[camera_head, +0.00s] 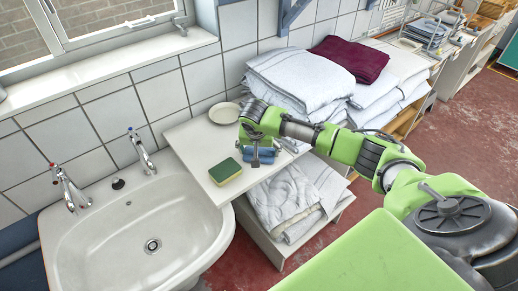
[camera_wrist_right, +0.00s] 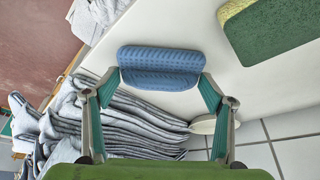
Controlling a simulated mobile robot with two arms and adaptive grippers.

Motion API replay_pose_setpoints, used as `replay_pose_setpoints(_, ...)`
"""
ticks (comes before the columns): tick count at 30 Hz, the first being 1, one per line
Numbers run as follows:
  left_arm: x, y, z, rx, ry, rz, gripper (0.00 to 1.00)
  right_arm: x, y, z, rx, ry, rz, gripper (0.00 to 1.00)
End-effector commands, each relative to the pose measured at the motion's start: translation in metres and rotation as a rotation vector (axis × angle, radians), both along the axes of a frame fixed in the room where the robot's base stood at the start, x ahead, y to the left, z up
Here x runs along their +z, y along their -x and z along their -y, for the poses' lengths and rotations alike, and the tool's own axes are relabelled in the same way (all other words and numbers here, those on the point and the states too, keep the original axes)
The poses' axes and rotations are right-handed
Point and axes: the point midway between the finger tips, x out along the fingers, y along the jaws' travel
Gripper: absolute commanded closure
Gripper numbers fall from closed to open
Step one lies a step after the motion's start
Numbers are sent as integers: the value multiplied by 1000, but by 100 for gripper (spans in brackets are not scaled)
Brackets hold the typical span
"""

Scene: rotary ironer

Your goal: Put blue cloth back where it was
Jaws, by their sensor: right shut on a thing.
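The blue cloth (camera_head: 266,153) is a small folded, rounded bundle at the right end of the white shelf next to the sink. My right gripper (camera_head: 257,153) points down at it from above. In the right wrist view the blue cloth (camera_wrist_right: 160,68) sits between the two fingertips of my right gripper (camera_wrist_right: 160,80), with a finger against each end. The gripper is shut on it. I cannot tell whether the cloth touches the shelf or hangs just above it. My left gripper is not in view.
A green and yellow sponge (camera_head: 225,171) lies on the white shelf (camera_head: 195,145), left of the cloth. A pale plate (camera_head: 224,113) is behind it. The sink (camera_head: 140,235) is at left. Folded white linens (camera_head: 290,78) are stacked behind the arm, with grey-white cloths (camera_head: 283,200) below.

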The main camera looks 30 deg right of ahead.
Motion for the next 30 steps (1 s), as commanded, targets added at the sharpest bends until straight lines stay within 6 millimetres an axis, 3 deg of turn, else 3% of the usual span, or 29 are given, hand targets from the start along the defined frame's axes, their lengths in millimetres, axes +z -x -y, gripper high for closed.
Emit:
replay_pose_setpoints(6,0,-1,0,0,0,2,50,-3,0,0,-1,0,0,44)
replay_pose_setpoints(7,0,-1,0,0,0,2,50,-3,0,0,-1,0,0,17)
replay_pose_setpoints(8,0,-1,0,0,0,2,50,-3,0,0,-1,0,1,9)
replay_pose_setpoints(22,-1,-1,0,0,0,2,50,5,1,-1,1,-1,2,8)
replay_pose_setpoints(30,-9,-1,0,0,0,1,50,52,15,-14,1,-1,5,8)
